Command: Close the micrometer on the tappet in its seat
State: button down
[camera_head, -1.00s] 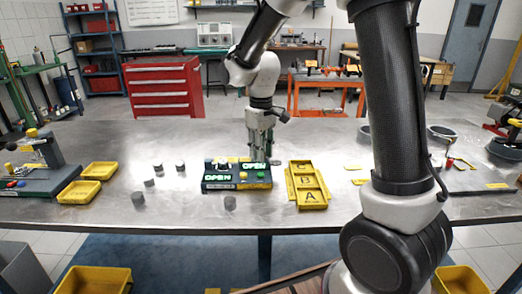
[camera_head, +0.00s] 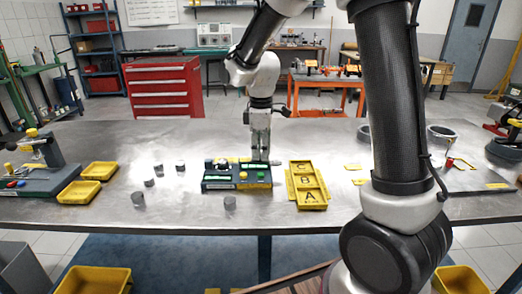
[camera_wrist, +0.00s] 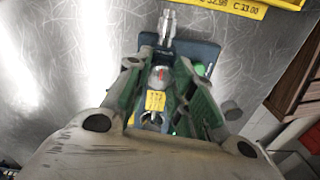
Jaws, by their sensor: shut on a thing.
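The micrometer (camera_head: 222,184) is a dark blue bench unit with green displays on the table, left of the lettered yellow tray. In the wrist view its metal thimble (camera_wrist: 166,28) sticks out at the top. A round metal piece with a red mark (camera_wrist: 160,77) and a yellow tag (camera_wrist: 155,102) show between my fingers. My gripper (camera_head: 260,157) points down at the unit's back right and is shut on the thimble end; the fingers (camera_wrist: 166,62) hide part of the contact. I cannot make out the tappet in its seat.
Several grey tappets (camera_head: 180,166) stand loose to the left, with one (camera_head: 230,203) in front of the unit. The yellow tray (camera_head: 312,197) marked A, B, C is close on the right. Yellow bins (camera_head: 99,171) sit further left.

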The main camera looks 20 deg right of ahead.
dwell(0.4)
jog(key=c, duration=1.2)
grip_release()
notch_tip(320, 180, up, 12)
jog(key=shift+r, duration=0.1)
